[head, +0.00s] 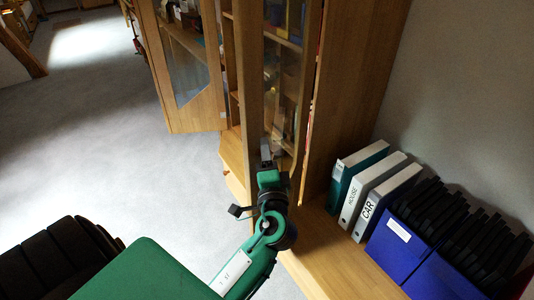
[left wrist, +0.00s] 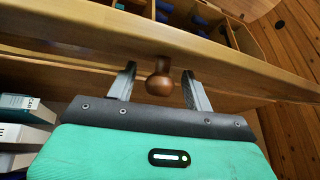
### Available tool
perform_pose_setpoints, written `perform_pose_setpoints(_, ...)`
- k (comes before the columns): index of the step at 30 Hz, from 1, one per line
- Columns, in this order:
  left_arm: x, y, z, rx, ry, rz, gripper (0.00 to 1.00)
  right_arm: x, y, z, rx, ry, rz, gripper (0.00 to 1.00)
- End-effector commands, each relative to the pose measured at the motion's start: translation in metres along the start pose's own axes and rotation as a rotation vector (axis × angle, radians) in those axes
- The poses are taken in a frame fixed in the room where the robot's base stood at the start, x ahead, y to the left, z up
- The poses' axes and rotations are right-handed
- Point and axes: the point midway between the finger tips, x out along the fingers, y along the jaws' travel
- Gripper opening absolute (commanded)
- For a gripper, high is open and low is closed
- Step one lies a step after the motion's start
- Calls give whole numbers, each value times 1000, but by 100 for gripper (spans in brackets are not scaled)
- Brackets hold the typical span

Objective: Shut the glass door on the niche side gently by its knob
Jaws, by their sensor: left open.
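The glass door on the niche side (head: 283,75) has a wooden frame and stands partly open at the middle of the head view. Its round brown wooden knob (left wrist: 160,84) shows in the left wrist view, on the door's wooden frame (left wrist: 220,52). My left gripper (head: 267,150) is at this door's edge, and it also shows in the left wrist view (left wrist: 159,74). Its two fingers are open, one on each side of the knob, with a gap on both sides. In the head view the knob is hidden behind the gripper. My right gripper is not in view.
Another glass door (head: 190,62) stands open to the left. Right of the cabinet, the niche shelf (head: 325,262) holds a teal binder (head: 352,172), white binders (head: 372,187) and blue boxes (head: 398,245) of dark folders. The grey floor (head: 95,125) to the left is clear.

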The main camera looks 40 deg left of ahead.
Motion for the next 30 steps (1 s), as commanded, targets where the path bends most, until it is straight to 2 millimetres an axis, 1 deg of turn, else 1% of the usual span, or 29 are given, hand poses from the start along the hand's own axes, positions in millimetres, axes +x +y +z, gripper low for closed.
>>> perform_pose_setpoints(7,0,0,0,0,0,0,52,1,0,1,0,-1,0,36)
perform_pose_setpoints(11,0,0,0,0,0,0,26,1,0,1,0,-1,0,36)
perform_pose_setpoints(12,0,0,0,0,0,0,18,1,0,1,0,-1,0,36)
perform_pose_setpoints(15,0,0,0,0,0,1,0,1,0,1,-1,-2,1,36)
perform_pose_setpoints(23,2,1,3,-1,12,3,0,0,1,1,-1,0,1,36)
perform_pose_setpoints(26,6,0,10,-4,32,6,0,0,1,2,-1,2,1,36)
perform_pose_setpoints(30,17,-1,26,-14,85,14,0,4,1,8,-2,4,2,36)
